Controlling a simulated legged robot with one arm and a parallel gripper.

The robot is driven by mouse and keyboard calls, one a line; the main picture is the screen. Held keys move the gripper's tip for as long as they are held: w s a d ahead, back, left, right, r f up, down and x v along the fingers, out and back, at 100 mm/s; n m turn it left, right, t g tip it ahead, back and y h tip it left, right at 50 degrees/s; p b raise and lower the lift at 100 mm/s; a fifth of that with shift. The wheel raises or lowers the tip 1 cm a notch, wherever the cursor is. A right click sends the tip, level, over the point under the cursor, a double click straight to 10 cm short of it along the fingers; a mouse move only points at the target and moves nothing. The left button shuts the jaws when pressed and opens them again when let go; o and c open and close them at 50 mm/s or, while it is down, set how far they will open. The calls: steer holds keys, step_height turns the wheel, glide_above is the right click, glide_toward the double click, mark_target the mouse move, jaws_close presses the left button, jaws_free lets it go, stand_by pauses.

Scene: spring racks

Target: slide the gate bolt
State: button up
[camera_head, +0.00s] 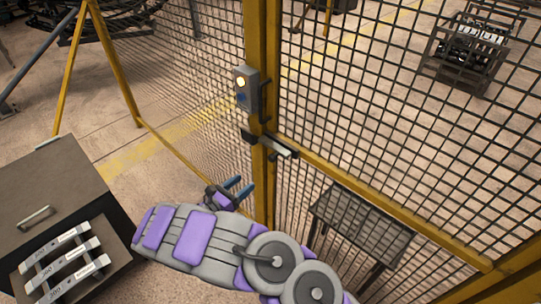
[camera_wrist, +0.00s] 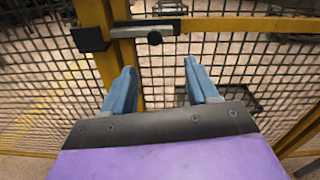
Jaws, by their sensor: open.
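The gate bolt (camera_head: 279,146) is a pale metal bar in a dark mount across the yellow gate frame, below a grey control box. In the wrist view the bolt (camera_wrist: 146,32) lies level and has a dark round knob. A dark block (camera_wrist: 89,38) sits to its left on the post. My gripper (camera_head: 241,188) is open and empty, below and left of the bolt in the head view. In the wrist view its two blue fingers (camera_wrist: 159,78) point toward the gate, with the knob above the gap between them. The fingers appear apart from the bolt.
The grey control box (camera_head: 246,89) on the post has a lit yellow lamp. Yellow-framed mesh (camera_head: 390,130) runs to both sides. A low dark table (camera_head: 360,225) and a rack (camera_head: 470,55) stand behind the mesh.

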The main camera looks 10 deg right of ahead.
mark_target(270, 160)
steer(key=shift+n+t, duration=0.3)
steer(key=x, duration=0.5)
steer(key=f+b+x, duration=0.1)
steer(key=x, duration=0.4)
steer(key=b+x, duration=0.1)
steer(key=x, duration=0.4)
steer(key=shift+w+d+f, duration=0.1)
steer(key=shift+w+f, duration=0.1)
steer(key=shift+w, duration=0.25)
steer(key=shift+w+d, duration=0.1)
steer(key=shift+w, duration=0.35)
steer(key=shift+d, duration=0.1)
steer(key=shift+d, duration=0.1)
steer(key=shift+d, duration=0.1)
steer(key=c, duration=0.3)
jaws_close()
